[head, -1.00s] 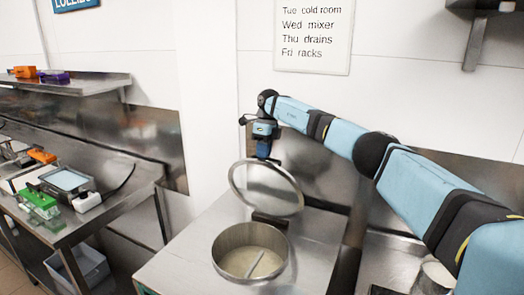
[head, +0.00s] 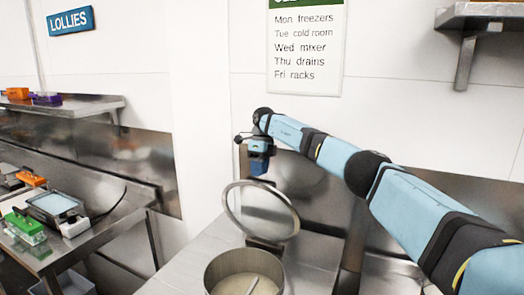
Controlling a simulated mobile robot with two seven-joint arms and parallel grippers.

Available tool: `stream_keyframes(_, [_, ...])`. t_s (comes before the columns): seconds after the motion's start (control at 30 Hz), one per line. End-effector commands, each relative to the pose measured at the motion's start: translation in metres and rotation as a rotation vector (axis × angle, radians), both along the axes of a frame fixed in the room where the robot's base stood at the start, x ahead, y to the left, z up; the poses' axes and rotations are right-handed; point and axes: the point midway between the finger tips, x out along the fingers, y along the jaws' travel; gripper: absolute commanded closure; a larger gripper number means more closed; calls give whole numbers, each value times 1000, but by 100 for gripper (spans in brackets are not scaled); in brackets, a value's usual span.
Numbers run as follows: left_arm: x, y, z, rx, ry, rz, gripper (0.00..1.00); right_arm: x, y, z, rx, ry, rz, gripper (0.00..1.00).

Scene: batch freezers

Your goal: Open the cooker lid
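The cooker (head: 240,262) is a round steel pot at the bottom centre, with pale contents and a stirring bar inside. Its lid (head: 262,212) is a round disc with a metal rim, standing tilted up at the back of the pot, so the pot's mouth is uncovered. My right arm comes in from the right, and my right gripper (head: 258,166) hangs pointing down just above the lid's top edge. I cannot tell whether it touches the lid or whether its fingers are apart. My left gripper is not in view.
The cooker is set in a steel counter (head: 185,272). On the left, a steel table (head: 95,238) bears a green mould (head: 24,222) and a tray (head: 56,205). A wall shelf (head: 75,107) is above it. Another shelf (head: 490,12) is at upper right. A steel splashback stands behind the lid.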

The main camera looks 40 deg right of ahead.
Motion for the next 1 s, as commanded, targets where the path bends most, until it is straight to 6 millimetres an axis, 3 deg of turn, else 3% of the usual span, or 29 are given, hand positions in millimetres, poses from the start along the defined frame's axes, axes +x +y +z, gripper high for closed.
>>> stream_keyframes(0.2, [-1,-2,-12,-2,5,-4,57,6,-9,53,-1,-4,-2,62])
stream_keyframes(0.4, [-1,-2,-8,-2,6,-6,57,10,-16,91,-2,-1,-3,62])
stream_keyframes(0.63, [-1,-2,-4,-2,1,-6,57,11,-20,105,-2,-1,-1,62])
stream_keyframes(1.0, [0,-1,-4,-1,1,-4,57,11,-21,106,-2,0,-1,62])
